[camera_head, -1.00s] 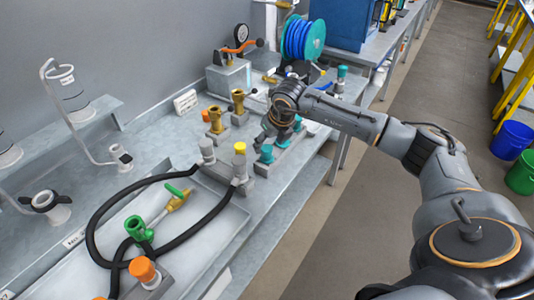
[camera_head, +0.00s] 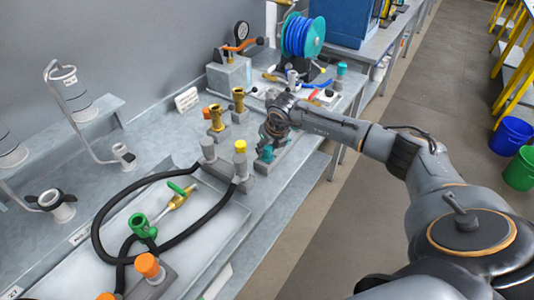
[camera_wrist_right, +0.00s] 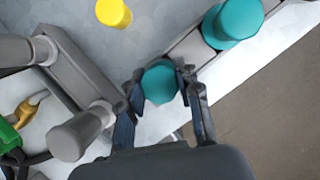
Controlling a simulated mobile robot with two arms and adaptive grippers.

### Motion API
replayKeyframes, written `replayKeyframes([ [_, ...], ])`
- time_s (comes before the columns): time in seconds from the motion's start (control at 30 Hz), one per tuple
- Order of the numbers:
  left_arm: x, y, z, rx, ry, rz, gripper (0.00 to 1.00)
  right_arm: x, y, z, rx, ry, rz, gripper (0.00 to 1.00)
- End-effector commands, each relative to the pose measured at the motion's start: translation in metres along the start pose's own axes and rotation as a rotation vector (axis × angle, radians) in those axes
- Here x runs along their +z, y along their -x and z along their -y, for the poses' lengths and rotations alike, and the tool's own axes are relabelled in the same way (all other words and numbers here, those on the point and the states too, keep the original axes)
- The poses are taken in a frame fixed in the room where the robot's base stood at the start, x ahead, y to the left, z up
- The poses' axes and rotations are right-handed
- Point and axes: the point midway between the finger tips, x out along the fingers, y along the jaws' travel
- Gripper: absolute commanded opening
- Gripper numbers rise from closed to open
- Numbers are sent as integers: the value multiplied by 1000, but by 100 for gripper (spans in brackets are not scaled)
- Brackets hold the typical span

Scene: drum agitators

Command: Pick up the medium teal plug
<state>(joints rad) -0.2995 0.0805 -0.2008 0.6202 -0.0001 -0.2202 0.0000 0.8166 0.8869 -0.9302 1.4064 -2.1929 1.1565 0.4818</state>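In the right wrist view a teal plug (camera_wrist_right: 160,84) stands between the fingertips of my right gripper (camera_wrist_right: 160,80). The fingers lie close along both sides of it; I cannot tell whether they press on it. A larger teal plug (camera_wrist_right: 237,20) stands on the same grey block, up and to the right. In the head view the right gripper (camera_head: 271,134) is over the block at the bench's front edge, hiding most of it. A teal plug (camera_head: 266,152) shows just below the gripper. Which plug is the medium one is unclear. My left gripper is not in view.
Brass fittings (camera_head: 238,99) stand behind. A blue hose reel (camera_head: 302,37) is at the back.

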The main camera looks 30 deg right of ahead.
Motion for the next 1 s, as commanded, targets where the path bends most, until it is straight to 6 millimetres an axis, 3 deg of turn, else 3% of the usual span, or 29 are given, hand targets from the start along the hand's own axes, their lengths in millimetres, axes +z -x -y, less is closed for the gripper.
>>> replayKeyframes([
  [0.33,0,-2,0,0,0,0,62,1,1,0,0,0,0,2],
  [0.53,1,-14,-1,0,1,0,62,7,14,1,-1,0,4,2],
  [0.63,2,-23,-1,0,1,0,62,11,29,0,0,1,4,2],
  [0.77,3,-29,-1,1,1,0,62,2,57,-2,-2,3,5,2],
  [0.9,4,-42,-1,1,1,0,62,-12,98,-6,-2,4,6,2],
  [1.0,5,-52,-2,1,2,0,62,-30,116,-9,-3,4,2,2],
])
